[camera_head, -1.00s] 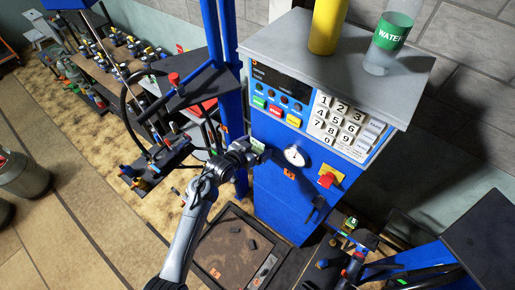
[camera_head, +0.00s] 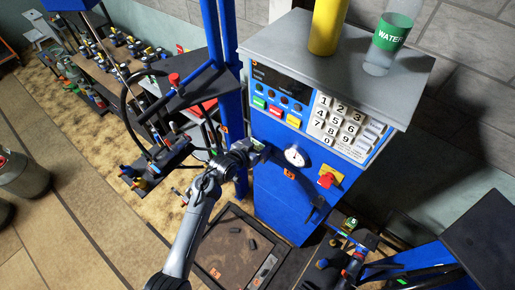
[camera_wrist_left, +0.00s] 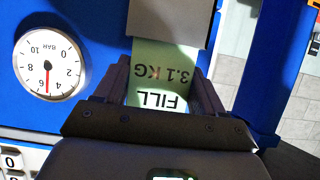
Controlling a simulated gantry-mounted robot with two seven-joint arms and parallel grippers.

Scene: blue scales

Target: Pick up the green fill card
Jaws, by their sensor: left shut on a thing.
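The green fill card (camera_wrist_left: 162,75) shows in the left wrist view, printed "FILL" and "3.1 KG", which reads upside down there. Its far end is under a grey holder (camera_wrist_left: 170,18) on the blue cabinet. My left gripper (camera_wrist_left: 160,92) is shut on the card, with a dark finger at each side of it. In the head view my left gripper (camera_head: 256,151) is at the cabinet's left front edge, left of the round gauge. The card is too small to make out clearly there. My right gripper is not in view.
The blue cabinet (camera_head: 270,195) carries a keypad (camera_head: 345,125), a gauge (camera_head: 294,157) and a red knob (camera_head: 327,180). A yellow cylinder (camera_head: 327,25) and a water bottle (camera_head: 388,40) stand on top. A blue post (camera_head: 233,60) rises close left of my gripper.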

